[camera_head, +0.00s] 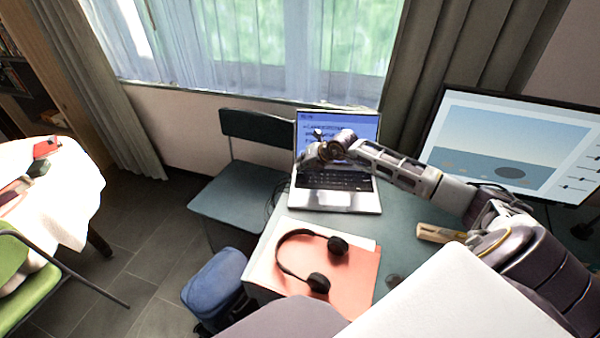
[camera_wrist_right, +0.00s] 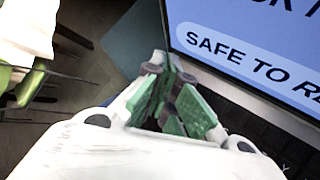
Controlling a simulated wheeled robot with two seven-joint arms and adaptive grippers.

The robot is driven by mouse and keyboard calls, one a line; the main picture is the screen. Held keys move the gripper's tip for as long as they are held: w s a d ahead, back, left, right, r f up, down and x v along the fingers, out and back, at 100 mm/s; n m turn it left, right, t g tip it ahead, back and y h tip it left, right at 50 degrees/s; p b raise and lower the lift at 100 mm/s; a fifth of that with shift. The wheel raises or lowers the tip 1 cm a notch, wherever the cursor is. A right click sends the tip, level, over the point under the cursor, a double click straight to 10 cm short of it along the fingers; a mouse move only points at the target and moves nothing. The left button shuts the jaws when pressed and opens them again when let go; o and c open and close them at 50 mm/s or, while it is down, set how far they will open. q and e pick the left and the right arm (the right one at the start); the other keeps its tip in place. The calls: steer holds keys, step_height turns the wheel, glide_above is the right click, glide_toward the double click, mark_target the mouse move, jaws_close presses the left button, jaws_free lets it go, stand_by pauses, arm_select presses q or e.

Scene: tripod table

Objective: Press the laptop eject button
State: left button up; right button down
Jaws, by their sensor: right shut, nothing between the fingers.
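The open laptop (camera_head: 325,199) stands on the desk with its lit screen facing me. My right gripper (camera_head: 305,156) is at the laptop's left side, in front of the lower left of the screen and above the keyboard's left edge. In the right wrist view, the fingers of the right gripper (camera_wrist_right: 172,97) are shut with nothing between them, beside the left edge of the laptop screen (camera_wrist_right: 236,42). That screen reads "SAFE TO RE", cut off by the picture edge. I cannot make out the eject button. My left gripper is not in view.
Black headphones (camera_head: 287,258) lie on a red folder (camera_head: 350,282) in front of the laptop. A large monitor (camera_head: 500,140) stands at the right. A dark chair (camera_head: 238,190) is left of the desk. A blue bag (camera_head: 213,285) stands by the desk's left side.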

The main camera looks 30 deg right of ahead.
steer(key=shift+r, duration=0.2)
stand_by(0.3)
steer(key=shift+r+p, duration=1.55)
steer(key=shift+r, duration=0.95)
steer(key=shift+f, duration=0.1)
